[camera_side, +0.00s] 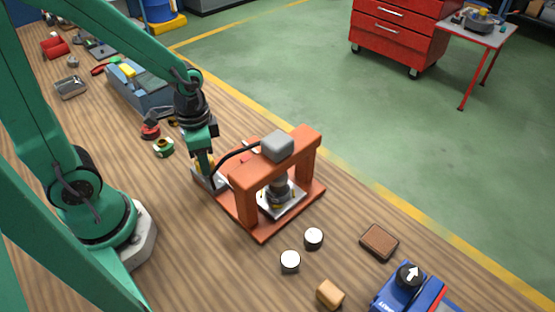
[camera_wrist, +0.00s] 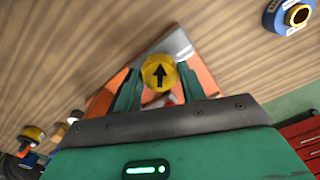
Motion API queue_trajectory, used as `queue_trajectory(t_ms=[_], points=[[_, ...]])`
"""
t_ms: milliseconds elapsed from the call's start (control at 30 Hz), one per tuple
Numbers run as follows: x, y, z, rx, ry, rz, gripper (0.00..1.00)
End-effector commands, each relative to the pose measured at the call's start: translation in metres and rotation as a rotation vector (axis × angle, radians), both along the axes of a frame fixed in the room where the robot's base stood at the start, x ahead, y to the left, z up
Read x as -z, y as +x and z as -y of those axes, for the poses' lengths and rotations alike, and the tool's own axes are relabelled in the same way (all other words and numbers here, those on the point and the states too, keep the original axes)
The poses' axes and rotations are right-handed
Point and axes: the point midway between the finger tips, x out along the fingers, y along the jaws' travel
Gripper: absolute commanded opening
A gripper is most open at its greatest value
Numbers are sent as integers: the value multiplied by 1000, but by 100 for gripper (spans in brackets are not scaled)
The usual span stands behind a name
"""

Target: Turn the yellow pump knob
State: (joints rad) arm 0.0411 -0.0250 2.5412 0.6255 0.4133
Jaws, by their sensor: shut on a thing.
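The yellow pump knob (camera_wrist: 158,70) shows in the wrist view as a round yellow cap with a black arrow pointing up in the picture. My gripper (camera_wrist: 162,84) has its two green fingers shut on the knob, one at each side. In the side view my gripper (camera_side: 205,172) points down at the left end of the orange press (camera_side: 273,158), over its grey pump part. There the knob is mostly hidden behind my fingers. A black hose runs from the pump end up to the grey block on top of the press.
Two white-topped cylinders (camera_side: 290,261), a brown block (camera_side: 379,241), a small tan piece (camera_side: 330,294) and a blue device (camera_side: 408,290) with a black arrow knob stand at the front right. A grey-blue toolbox (camera_side: 140,88) and small parts lie behind my gripper.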

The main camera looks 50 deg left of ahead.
Motion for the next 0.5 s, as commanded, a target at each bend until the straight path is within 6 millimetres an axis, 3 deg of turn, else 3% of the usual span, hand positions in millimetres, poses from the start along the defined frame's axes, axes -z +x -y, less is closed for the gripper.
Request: queue_trajectory(t_ms=[500], points=[[-1,0,0,490,0,0,18]])
